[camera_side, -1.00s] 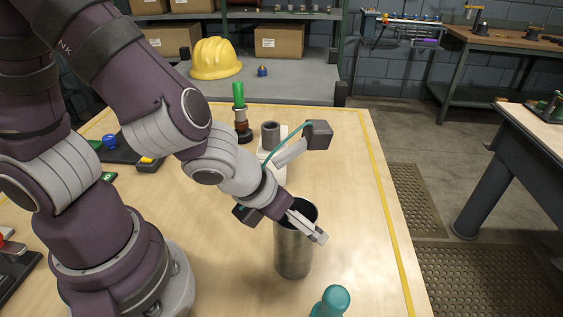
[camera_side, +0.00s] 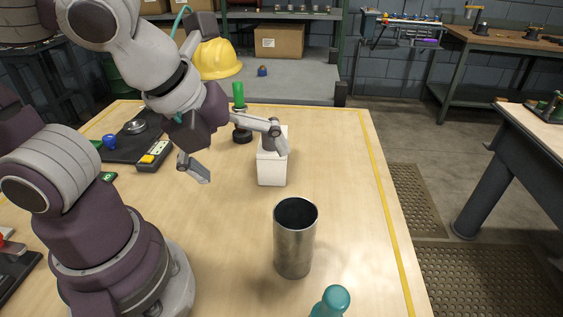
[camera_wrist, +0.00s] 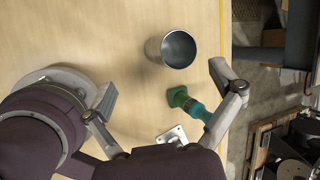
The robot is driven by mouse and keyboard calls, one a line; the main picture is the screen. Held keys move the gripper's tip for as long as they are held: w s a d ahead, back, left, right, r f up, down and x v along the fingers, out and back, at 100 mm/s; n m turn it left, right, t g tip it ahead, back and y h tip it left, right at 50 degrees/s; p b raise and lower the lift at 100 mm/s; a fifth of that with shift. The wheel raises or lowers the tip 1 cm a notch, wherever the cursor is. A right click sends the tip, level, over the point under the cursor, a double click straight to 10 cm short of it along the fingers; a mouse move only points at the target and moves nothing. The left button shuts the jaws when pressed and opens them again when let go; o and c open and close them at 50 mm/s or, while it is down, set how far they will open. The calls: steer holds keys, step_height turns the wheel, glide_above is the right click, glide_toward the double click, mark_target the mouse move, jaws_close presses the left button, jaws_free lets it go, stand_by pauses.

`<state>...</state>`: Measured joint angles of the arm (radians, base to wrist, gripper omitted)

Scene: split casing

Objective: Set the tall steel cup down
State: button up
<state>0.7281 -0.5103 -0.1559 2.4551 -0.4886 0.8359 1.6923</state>
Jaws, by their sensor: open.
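The tall steel cup (camera_side: 294,240) stands upright on the wooden table, toward the front right in the side view. It also shows in the wrist view (camera_wrist: 172,50), with its dark open mouth visible. My gripper (camera_side: 238,158) is open and empty, with its fingers spread wide. It is above the table, behind and left of the cup, clear of it. In the wrist view the two fingers (camera_wrist: 160,115) reach in from the lower edge, and the cup lies beyond them.
A white block with a grey top (camera_side: 272,168) stands behind the cup, near my right finger. A green and red-brown post (camera_side: 239,110) is farther back. A teal rounded object (camera_side: 333,302) stands at the front edge of the view. A dark tray with a yellow-buttoned box (camera_side: 152,157) lies left.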

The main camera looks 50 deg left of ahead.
steer(key=a+n, duration=0.3)
steer(key=n, duration=0.9)
steer(key=a+r+n, duration=0.1)
steer(key=a+n, duration=0.2)
steer(key=n, duration=0.9)
steer(key=shift+a+n, duration=0.3)
steer(key=shift+a, duration=0.05)
steer(key=shift+r, duration=0.1)
